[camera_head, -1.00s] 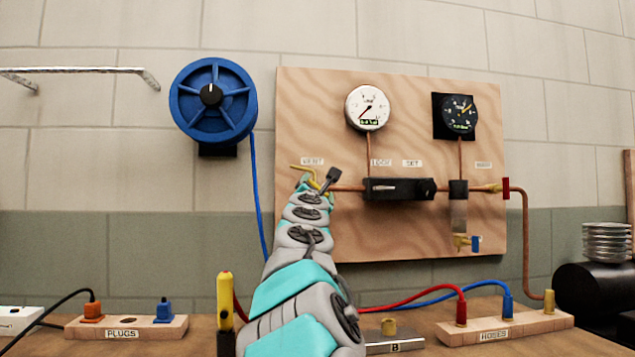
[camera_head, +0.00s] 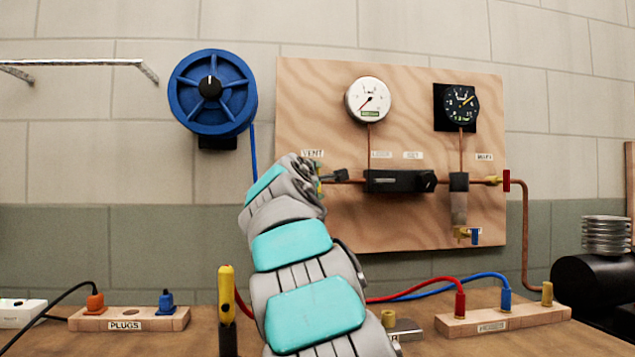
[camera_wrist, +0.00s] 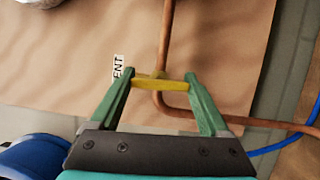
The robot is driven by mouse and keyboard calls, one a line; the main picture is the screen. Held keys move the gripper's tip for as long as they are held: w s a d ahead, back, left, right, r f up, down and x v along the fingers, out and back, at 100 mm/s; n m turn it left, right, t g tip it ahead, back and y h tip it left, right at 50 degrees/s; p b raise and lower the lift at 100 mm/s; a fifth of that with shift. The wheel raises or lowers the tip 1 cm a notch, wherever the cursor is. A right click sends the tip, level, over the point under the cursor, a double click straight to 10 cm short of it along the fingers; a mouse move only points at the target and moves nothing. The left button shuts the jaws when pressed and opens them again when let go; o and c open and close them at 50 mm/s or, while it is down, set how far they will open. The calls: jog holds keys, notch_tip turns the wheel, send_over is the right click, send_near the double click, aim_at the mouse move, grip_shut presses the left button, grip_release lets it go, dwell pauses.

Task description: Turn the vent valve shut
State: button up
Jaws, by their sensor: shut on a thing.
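The vent valve's yellow handle (camera_wrist: 172,85) lies between the green fingertips of my gripper (camera_wrist: 160,82) in the wrist view. The fingers touch its two ends and are shut on it. The handle lies across the end of the copper pipe (camera_wrist: 167,35), beside a partly hidden vent label (camera_wrist: 118,67). In the head view, the vent label (camera_head: 312,153) is on the wooden panel just above my wrist. My arm hides most of the valve there; only a bit of yellow shows.
The wooden panel (camera_head: 420,220) carries a white gauge (camera_head: 369,100), a black gauge (camera_head: 460,104) and a black block (camera_head: 395,181) on the copper line. A blue reel (camera_head: 212,92) hangs left. Labelled plug (camera_head: 125,318) and hose (camera_head: 500,316) blocks stand on the bench below.

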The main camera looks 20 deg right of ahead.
jog(key=shift+m, duration=0.5)
jog(key=o, duration=1.2)
jog(key=shift+b+v, duration=0.65)
jog(key=shift+v, duration=3.25)
jog(key=shift+r, duration=0.1)
